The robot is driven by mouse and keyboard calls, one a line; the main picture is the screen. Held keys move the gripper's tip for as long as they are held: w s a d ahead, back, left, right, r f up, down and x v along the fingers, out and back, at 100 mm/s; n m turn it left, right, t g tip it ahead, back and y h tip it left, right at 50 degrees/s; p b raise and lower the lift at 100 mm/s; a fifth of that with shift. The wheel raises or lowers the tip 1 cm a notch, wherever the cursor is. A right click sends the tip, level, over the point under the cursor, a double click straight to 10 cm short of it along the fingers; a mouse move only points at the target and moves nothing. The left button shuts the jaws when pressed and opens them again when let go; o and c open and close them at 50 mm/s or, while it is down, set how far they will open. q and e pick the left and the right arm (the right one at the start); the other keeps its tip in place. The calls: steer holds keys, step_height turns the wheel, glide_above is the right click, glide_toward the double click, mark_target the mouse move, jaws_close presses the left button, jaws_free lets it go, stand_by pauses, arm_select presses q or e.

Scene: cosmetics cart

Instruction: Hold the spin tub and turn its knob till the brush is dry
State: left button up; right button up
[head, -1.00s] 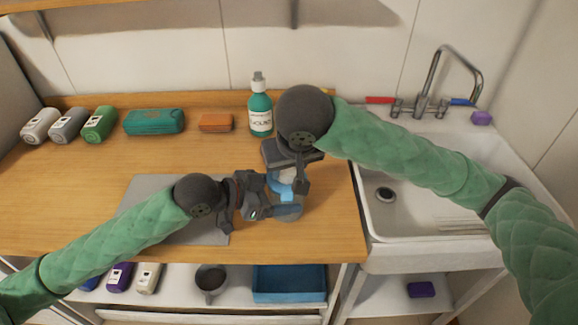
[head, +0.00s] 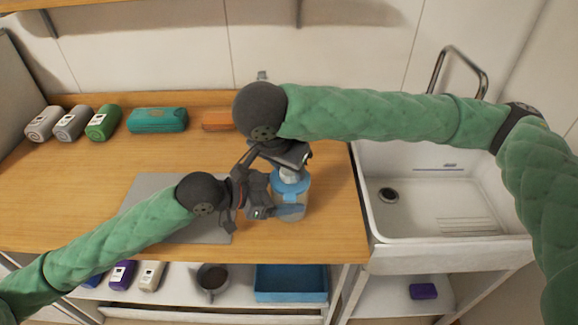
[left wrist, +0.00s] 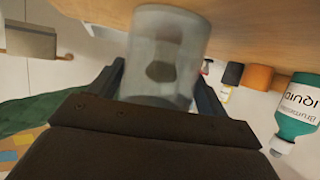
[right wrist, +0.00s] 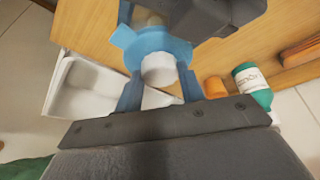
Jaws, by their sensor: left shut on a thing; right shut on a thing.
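The spin tub (head: 293,200) stands on the wooden counter, a clear cylinder with a blue lid (head: 290,182) and a pale knob on top. My left gripper (head: 283,210) is shut around the tub's clear body, which also shows between its fingers in the left wrist view (left wrist: 165,52). My right gripper (right wrist: 153,90) is above the tub, its blue fingers shut on the white knob (right wrist: 158,69). A dark, blurred shape shows inside the tub in the left wrist view; I cannot tell whether it is the brush.
The white sink (head: 445,243) is to the right of the counter. A grey mat (head: 150,190) lies left of the tub. A mug (head: 212,279) and blue tray (head: 291,283) are below.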

steer(key=shift+w+a+m+g+h, duration=0.1)
steer(key=shift+m+g+h, duration=0.25)
steer(key=shift+m, duration=0.8)
steer(key=shift+w+a+m+g+h, duration=0.1)
steer(key=shift+m+g+h, duration=0.2)
steer(key=shift+m, duration=0.85)
steer(key=shift+s, duration=0.1)
steer(key=o, duration=1)
steer(key=shift+r, duration=0.1)
steer(key=v, duration=1.1)
steer(key=shift+a+r, duration=0.15)
steer(key=shift+r, duration=0.25)
